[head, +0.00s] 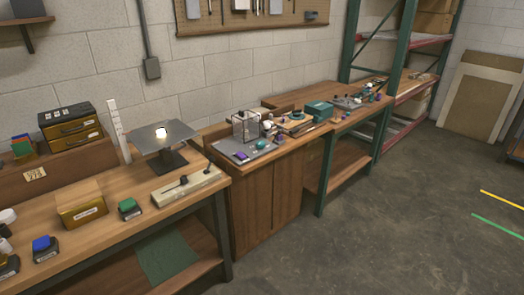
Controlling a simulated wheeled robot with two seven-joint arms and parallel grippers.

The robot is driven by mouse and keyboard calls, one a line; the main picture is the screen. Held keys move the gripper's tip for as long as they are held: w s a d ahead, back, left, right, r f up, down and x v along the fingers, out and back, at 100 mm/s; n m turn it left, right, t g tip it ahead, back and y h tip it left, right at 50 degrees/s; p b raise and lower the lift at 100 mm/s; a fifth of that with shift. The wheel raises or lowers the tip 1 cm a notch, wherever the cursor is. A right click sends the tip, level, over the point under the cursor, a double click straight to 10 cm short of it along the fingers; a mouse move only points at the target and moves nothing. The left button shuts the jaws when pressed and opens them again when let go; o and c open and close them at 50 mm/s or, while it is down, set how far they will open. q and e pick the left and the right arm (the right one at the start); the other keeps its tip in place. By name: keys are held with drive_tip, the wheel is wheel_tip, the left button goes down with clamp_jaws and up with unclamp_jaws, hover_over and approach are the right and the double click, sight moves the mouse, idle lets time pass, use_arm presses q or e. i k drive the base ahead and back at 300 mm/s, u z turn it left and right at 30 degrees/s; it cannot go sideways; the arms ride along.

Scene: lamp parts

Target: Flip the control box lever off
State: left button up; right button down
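A long pale box (188,186), which looks like the control box, lies near the front right corner of the left workbench. A dark lever with a round black knob (184,180) sits on its top; its exact setting is too small to tell. Behind the box stands a lamp with a flat grey plate (182,133) on a dark stand (168,160). A bright, glowing bulb (161,133) shows on the plate. Neither of my grippers is in view.
On the left bench (110,231) stand a wooden box (82,206), a green-topped block (129,208) and a blue-topped block (45,248). A wooden cabinet (266,208) with small parts on top adjoins at the right. The concrete floor (390,220) in front is clear.

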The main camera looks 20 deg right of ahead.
sight(211, 159)
drive_tip(key=i, duration=1.35)
drive_tip(key=u, duration=0.65)
